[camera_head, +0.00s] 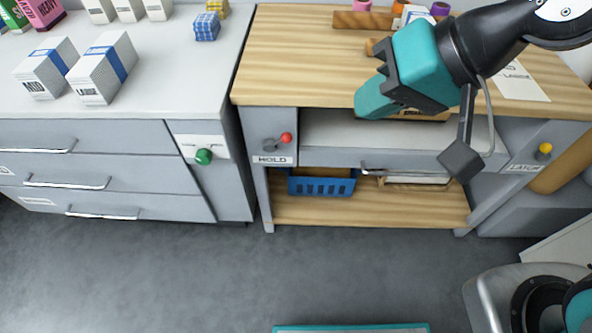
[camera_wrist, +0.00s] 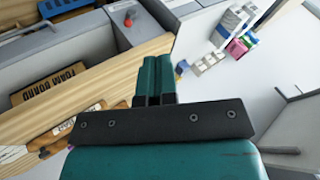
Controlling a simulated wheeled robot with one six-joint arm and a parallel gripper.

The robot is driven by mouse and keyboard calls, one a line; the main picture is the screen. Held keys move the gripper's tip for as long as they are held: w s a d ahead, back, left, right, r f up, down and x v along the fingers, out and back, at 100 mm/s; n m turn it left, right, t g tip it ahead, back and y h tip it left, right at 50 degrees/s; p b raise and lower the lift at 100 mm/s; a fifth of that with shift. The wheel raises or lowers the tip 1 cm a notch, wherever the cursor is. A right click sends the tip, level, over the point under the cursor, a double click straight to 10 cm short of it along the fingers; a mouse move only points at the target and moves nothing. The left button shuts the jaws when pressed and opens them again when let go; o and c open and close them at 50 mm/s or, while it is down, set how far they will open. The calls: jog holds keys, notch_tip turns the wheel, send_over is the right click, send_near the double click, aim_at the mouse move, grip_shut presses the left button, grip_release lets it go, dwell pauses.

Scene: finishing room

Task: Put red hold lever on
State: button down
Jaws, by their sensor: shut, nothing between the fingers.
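The red hold lever (camera_head: 286,138) has a red knob on a grey arm, mounted on the grey front panel of the wooden bench, above a "HOLD" label (camera_head: 272,160). The lever arm runs left from the knob, roughly level. In the wrist view the red knob (camera_wrist: 128,21) shows at the upper left, beyond the fingertips. My gripper (camera_head: 365,108) is teal and hangs over the bench's front edge, to the right of the lever and apart from it. In the wrist view its two fingers (camera_wrist: 158,62) are together with nothing between them.
A green knob (camera_head: 204,157) is on the grey drawer cabinet to the left. A yellow knob (camera_head: 545,149) sits by a "LATCH" label at right. A drawer handle (camera_head: 400,171) and blue basket (camera_head: 322,184) are below the bench top. Boxes (camera_head: 103,68) stand on the left counter.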

jog(key=w+a+f+m+t+y+b, duration=0.1)
jog(key=w+a+f+m+t+b, duration=0.15)
jog(key=f+b, duration=0.45)
jog(key=w+a+f+m+t+y+b, duration=0.1)
jog(key=w+a+f+m+t+b, duration=0.1)
jog(key=w+f+m+b, duration=0.4)
jog(key=w+a+f+m+t+y+b, duration=0.1)
jog(key=a+f+m+t+y+b, duration=0.15)
jog(key=f+b, duration=0.6)
jog(key=d+f+m+t+h+b, duration=0.1)
jog(key=f+m+t+b, duration=0.4)
jog(key=f+m+b, duration=0.2)
jog(key=w+d+f+m+t+h+b, duration=0.1)
jog(key=f+m+t+b, duration=0.5)
jog(key=f+b, duration=0.6)
jog(key=shift+w+d+f+m+h+b, duration=0.2)
jog(key=shift+d+m+h+b, duration=0.55)
jog(key=shift+b, duration=0.3)
jog(key=shift+r, duration=0.1)
